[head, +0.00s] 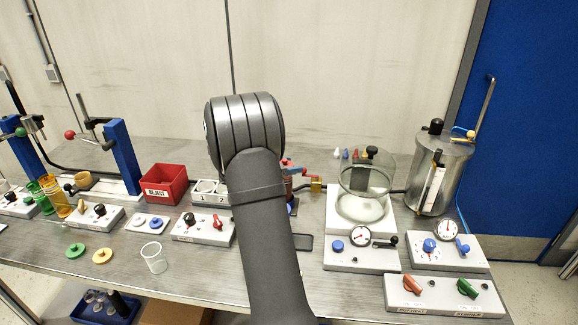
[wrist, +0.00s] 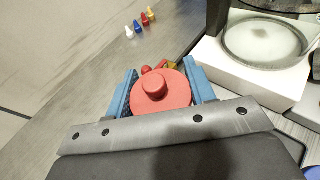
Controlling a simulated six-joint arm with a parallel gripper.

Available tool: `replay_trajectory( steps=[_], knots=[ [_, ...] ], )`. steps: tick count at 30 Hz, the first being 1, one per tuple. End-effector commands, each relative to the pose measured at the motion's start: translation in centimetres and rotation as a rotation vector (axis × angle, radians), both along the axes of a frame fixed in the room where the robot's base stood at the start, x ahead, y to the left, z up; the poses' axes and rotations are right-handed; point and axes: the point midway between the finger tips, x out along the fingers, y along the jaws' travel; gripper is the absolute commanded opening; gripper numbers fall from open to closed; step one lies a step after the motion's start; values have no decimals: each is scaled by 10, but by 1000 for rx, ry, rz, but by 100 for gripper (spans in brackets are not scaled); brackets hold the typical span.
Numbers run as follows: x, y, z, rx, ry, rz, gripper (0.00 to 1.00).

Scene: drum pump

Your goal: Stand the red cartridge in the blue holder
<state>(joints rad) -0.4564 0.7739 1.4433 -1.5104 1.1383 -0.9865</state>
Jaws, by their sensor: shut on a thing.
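In the wrist view, my gripper (wrist: 162,90) is shut on a red round piece (wrist: 178,92) with a knob on top. Its blue fingers lie on either side of it. Only the top of this piece shows, so I cannot tell whether it is the cartridge. Red parts (head: 291,168) and a brass fitting (head: 316,185) show just right of the arm.
A glass bell jar (head: 366,190) on a white block and a steel tank (head: 440,172) stand to the right. A red reject bin (head: 164,185) stands left of my arm. Switch boxes (head: 445,296) line the front right. A clear cup (head: 153,258) stands at the front left.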

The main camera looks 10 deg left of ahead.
Motion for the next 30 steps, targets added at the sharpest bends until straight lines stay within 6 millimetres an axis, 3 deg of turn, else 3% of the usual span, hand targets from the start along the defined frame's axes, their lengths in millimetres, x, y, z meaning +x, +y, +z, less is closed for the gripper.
replay_trajectory(
  steps=[3, 4, 7, 18, 30],
  knots=[
    [0, 0, -3, -1, 1, 0, 1],
    [0, 0, -4, 0, 1, 0, 51],
    [0, 0, -4, 0, 0, 0, 71],
    [0, 0, 2, 1, -1, 1, 71],
    [-53, 55, 24, 1, -1, 4, 71]
  ],
)
